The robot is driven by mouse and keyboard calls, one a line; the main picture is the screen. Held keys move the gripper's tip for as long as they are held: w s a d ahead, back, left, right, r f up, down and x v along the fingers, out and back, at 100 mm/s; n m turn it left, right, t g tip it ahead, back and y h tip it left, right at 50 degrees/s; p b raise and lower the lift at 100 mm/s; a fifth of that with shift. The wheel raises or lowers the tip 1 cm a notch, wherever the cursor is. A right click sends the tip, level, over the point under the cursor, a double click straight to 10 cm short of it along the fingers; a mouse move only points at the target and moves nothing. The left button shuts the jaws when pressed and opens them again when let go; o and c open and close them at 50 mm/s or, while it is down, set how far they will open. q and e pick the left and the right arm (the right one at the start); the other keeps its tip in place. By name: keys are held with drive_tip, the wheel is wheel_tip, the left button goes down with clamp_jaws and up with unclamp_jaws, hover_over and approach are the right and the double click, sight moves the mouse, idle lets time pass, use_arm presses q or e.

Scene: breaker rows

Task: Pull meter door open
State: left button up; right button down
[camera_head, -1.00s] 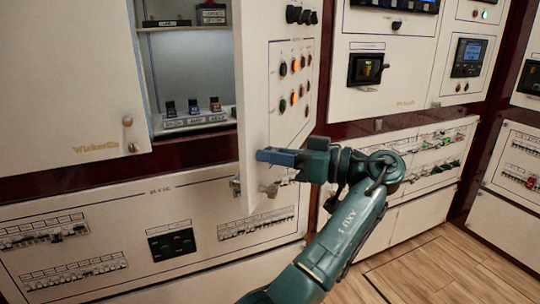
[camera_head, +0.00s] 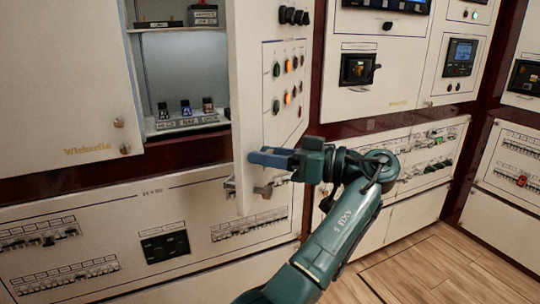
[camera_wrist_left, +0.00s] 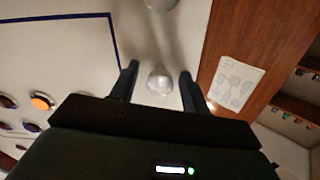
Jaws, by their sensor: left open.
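The meter door (camera_head: 250,110), a pale panel with rows of round buttons and lamps, stands swung out from its cabinet. The lit cabinet interior (camera_head: 180,75) shows to its left, with several small labelled devices on its shelves. My left gripper (camera_head: 258,172) is at the lower part of the door, and its arm comes up from the bottom of the head view. In the left wrist view the open fingers (camera_wrist_left: 158,88) stand on either side of a round metal knob (camera_wrist_left: 160,82), with gaps visible. Contact cannot be told. My right gripper is not in view.
A closed panel with a small knob (camera_head: 118,122) is at the left. Breaker panels (camera_head: 80,245) run below the door and to the right (camera_head: 425,150). Wood floor (camera_head: 430,265) is clear at the lower right. The wrist view shows a white label (camera_wrist_left: 232,82) on brown wood.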

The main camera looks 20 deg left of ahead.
sight(252, 100)
use_arm(q)
wheel_tip(252, 100, up, 10)
idle(0.6)
